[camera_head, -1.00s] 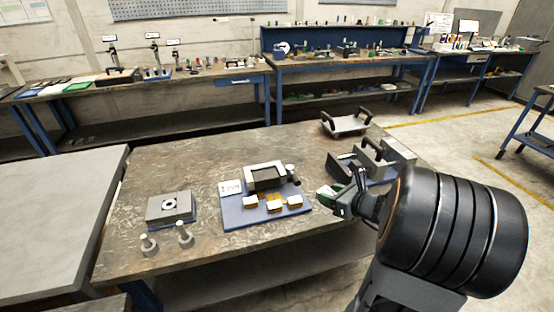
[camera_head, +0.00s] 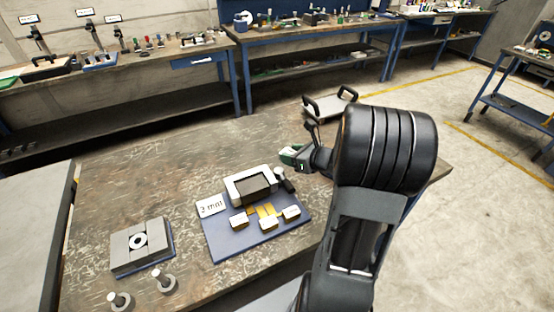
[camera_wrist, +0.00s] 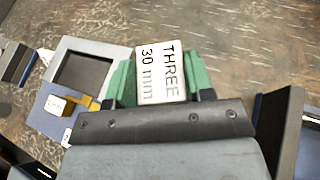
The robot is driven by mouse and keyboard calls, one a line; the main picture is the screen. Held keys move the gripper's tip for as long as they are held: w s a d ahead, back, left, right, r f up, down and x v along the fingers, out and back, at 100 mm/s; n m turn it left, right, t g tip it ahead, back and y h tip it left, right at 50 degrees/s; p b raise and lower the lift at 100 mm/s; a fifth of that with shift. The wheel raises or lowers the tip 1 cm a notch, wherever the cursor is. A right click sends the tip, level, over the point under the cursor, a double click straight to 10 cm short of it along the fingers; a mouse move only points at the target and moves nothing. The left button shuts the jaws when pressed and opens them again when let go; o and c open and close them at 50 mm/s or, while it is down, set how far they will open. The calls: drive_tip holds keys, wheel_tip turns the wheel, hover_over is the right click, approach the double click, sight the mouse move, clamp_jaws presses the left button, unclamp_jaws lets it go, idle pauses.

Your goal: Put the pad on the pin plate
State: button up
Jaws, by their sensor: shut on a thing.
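My gripper (camera_head: 304,158) is shut on a green block, likely the pad (camera_head: 290,155), and holds it above the table behind the blue plate. In the wrist view the block (camera_wrist: 203,78) carries a white label reading "THREE 30 mm", between the dark fingertips (camera_wrist: 158,100). I cannot tell for certain which piece is the pin plate. A grey block with a white ring (camera_head: 139,242) sits on a blue base at left.
A tray with black handles (camera_head: 328,104) is at the table's far side. Bare table lies behind and left of the blue plate. A grey table (camera_head: 30,220) adjoins at left.

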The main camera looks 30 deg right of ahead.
drive_tip(key=w+d+f, duration=0.1)
drive_tip(key=w+f, duration=0.1)
drive_tip(key=w, duration=0.2)
hover_over(283, 166)
drive_tip(key=s, duration=0.1)
wheel_tip(283, 166, down, 4)
drive_tip(key=shift+f, duration=0.25)
drive_tip(key=shift+w+f, duration=0.6)
drive_tip(key=shift+f, duration=0.2)
drive_tip(key=shift+d+f, duration=0.1)
drive_tip(key=shift+f, duration=1.35)
drive_tip(key=shift+f, duration=0.2)
drive_tip(key=o, duration=1.3)
drive_tip(key=shift+o, duration=0.2)
drive_tip(key=shift+r, duration=0.1)
